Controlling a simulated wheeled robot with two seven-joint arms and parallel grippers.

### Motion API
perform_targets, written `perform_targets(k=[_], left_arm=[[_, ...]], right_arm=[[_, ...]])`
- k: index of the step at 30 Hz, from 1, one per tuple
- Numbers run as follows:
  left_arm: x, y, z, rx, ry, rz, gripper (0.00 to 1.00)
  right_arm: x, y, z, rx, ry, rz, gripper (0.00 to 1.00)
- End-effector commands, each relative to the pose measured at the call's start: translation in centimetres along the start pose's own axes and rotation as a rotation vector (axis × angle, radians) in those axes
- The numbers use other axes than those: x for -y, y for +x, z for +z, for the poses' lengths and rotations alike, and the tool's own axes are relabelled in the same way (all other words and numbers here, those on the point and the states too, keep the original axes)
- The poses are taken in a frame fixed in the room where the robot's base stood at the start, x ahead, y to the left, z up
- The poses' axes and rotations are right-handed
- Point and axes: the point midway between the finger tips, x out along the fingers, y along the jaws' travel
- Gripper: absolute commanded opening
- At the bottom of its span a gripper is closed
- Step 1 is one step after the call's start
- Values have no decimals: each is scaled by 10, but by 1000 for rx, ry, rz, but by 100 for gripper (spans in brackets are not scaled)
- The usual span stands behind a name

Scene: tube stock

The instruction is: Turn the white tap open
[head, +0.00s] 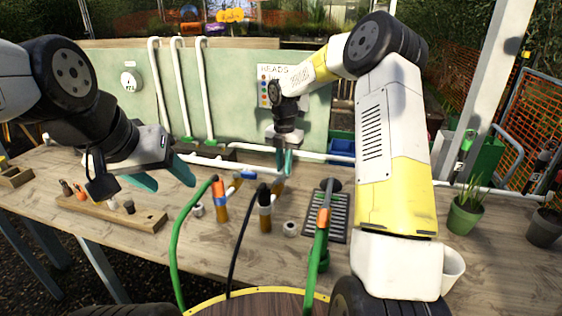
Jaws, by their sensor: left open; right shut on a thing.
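A white pipe (232,164) runs along the back of the bench, with white upright pipes (205,90) on green feet. I cannot clearly make out the white tap; the part by my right gripper is small and mostly hidden. My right gripper (285,164) points down at the back middle of the bench, beside the pipe. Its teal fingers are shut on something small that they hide. A small orange-brown piece (278,187) shows just below them. My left gripper (162,176) is open and empty above the bench on the left, well apart from the right one.
A green hose (176,245) and a black hose (237,245) rise to orange-brown fittings in front. A dark drain grate (336,226) lies right of middle. A wooden rack (143,217) lies front left. Potted plants (464,215) stand on the right.

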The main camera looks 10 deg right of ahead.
Motion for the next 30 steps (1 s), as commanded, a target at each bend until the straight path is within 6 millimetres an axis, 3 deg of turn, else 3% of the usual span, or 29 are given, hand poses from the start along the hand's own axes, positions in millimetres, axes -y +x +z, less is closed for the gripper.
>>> perform_targets(k=[12, 28, 29, 30], left_arm=[[0, 0, 0, 0, 0, 0, 57], [0, 0, 0, 0, 0, 0, 57], [0, 0, 0, 0, 0, 0, 57], [0, 0, 0, 0, 0, 0, 57]], right_arm=[[-10, -1, 0, 3, -179, 2, 0], [-12, -1, 0, 4, -204, 2, 0], [-12, -1, 0, 4, -204, 2, 18], [-12, -1, 0, 4, -204, 2, 26]])
